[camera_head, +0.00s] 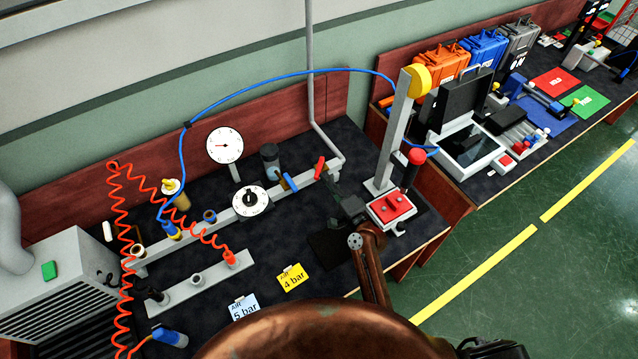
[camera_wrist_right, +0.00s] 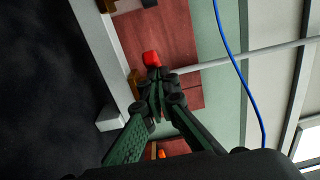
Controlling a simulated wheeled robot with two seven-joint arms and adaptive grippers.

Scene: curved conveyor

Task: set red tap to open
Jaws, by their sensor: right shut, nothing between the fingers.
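The red tap (camera_head: 320,167) has a short red handle at the right end of the grey pipe rail. In the head view its handle points up, at an angle to the rail. It also shows in the right wrist view (camera_wrist_right: 151,58), just beyond the fingertips. My right gripper (camera_head: 332,181) is dark and shut, with nothing held, close beside the red tap on its right. In the wrist view its fingertips (camera_wrist_right: 157,82) meet close to the red handle; I cannot tell whether they touch it. My left gripper is not in view.
A blue tap handle (camera_head: 290,182) sits left of the red one, with a dark cylinder (camera_head: 270,160) behind. A tall post (camera_head: 393,140) and a red-topped box (camera_head: 391,207) stand to the right. A blue hose (camera_head: 270,77) arches above. Dials and an orange coiled hose (camera_head: 120,230) are left.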

